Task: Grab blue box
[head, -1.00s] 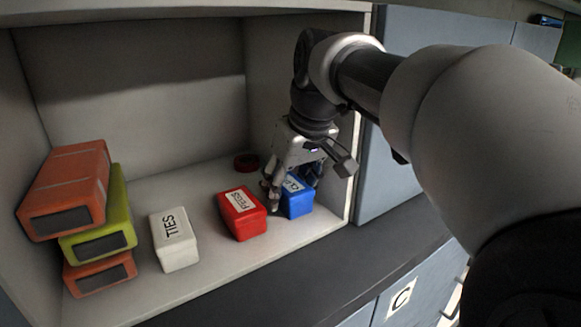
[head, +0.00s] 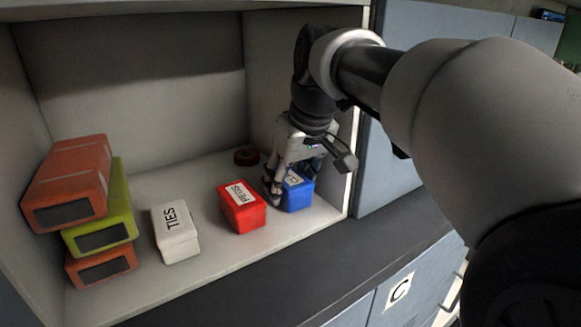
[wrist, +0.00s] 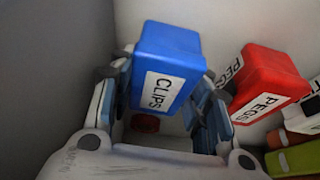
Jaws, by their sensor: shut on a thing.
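The blue box (head: 298,195) stands at the right end of the cubby shelf, beside the red box. In the wrist view the blue box (wrist: 168,60) shows its white CLIPS label and sits between my two fingers. My gripper (head: 287,188) points down over the box and is shut on it, one finger on each side. In the head view the gripper hides part of the box's top and label. I cannot tell whether the box is touching the shelf.
The red PEGS box (head: 243,208) stands close on the left. The white TIES box (head: 175,232) is further left. Orange and green cases (head: 97,222) are stacked at the far left. A dark red round thing (head: 246,157) lies behind. The cubby's right wall (head: 352,165) is near my gripper.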

